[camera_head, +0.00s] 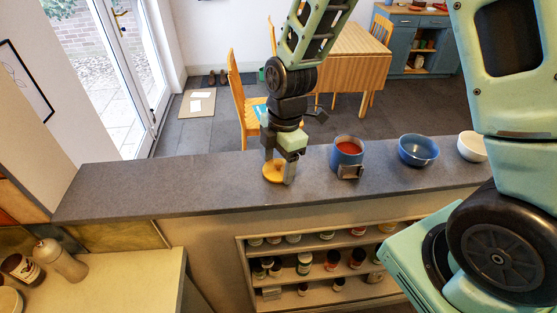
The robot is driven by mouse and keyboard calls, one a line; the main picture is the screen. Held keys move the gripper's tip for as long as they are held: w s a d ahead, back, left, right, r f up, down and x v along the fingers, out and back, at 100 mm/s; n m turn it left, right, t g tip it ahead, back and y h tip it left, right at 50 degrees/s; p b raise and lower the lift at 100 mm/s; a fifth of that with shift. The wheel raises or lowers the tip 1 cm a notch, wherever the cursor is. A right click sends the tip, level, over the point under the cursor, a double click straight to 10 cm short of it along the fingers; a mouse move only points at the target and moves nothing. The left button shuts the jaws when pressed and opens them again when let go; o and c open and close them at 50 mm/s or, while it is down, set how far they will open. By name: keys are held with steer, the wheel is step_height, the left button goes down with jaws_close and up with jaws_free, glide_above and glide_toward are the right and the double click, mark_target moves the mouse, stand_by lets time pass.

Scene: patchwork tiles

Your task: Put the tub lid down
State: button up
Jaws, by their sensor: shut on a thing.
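My gripper (279,168) points down over the grey counter and is shut on the tub lid (272,175), a round, flat, yellow-brown disc. The fingers cover part of the lid. The lid lies flat at or just above the counter top; I cannot tell whether it touches. To its right stands a blue open tub (346,158) with red contents and a small grey box-like piece on its front.
A blue bowl (418,151) and a white bowl (473,147) stand farther right on the grey counter (165,187). The counter left of my gripper is clear. Shelves with several jars (304,264) are below. A chair (243,108) and table stand behind.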

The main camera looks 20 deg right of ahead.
mark_target(283, 167)
steer(key=o, duration=0.9)
steer(key=shift+o, duration=0.2)
step_height(283, 167, up, 12)
steer(key=d+b, duration=0.1)
steer(key=b, duration=0.1)
steer(key=s+a+f+m, duration=0.1)
steer(key=s+a+m, duration=0.2)
steer(key=s+m, duration=0.3)
steer(key=s+a+m, duration=0.4)
steer(key=s+m, duration=0.1)
steer(key=s, duration=0.9)
steer(key=shift+a+f+m+h, duration=0.2)
steer(key=shift+f+m+h, duration=0.15)
steer(key=shift+m+h, duration=0.05)
